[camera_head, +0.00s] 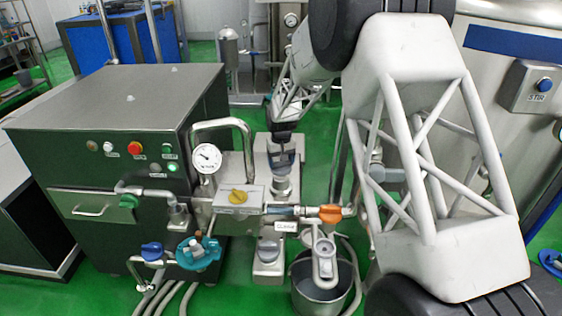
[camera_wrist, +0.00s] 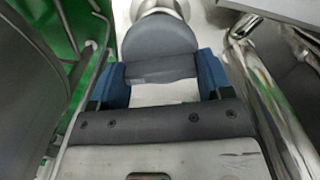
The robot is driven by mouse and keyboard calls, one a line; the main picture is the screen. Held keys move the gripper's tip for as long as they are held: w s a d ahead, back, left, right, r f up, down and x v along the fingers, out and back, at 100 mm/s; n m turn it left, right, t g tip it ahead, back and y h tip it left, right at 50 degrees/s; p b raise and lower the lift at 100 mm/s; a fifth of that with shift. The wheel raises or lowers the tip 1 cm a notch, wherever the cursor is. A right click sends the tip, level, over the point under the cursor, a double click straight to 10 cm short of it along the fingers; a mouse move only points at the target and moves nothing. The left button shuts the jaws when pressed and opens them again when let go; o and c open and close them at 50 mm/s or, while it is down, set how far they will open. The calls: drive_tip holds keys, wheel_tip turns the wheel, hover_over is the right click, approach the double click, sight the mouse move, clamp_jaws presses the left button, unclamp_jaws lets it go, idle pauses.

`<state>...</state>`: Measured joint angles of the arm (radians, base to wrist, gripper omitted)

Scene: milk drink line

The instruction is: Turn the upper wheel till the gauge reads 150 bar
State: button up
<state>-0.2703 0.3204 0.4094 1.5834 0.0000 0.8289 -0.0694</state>
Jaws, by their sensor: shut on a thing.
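The upper wheel is a dark grey round part (camera_wrist: 158,38) on a bright steel neck in the wrist view. My gripper (camera_wrist: 163,78) has its two blue fingers on either side of the wheel's near part, shut on it. In the head view my gripper (camera_head: 284,155) reaches down onto the upper steel block, above a steel collar (camera_head: 282,187). It hides most of the wheel there. The pressure gauge (camera_head: 206,158) has a round white face, left of my gripper. Its needle shows, but its numbers are too small to read.
A bent steel pipe (camera_head: 222,124) arches between gauge and gripper. A lower grey knob (camera_head: 268,249) and a steel bucket (camera_head: 320,288) are below.

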drive_tip(key=shift+m, duration=1.9)
drive_tip(key=o, duration=0.9)
drive_tip(key=shift+r, duration=3.9)
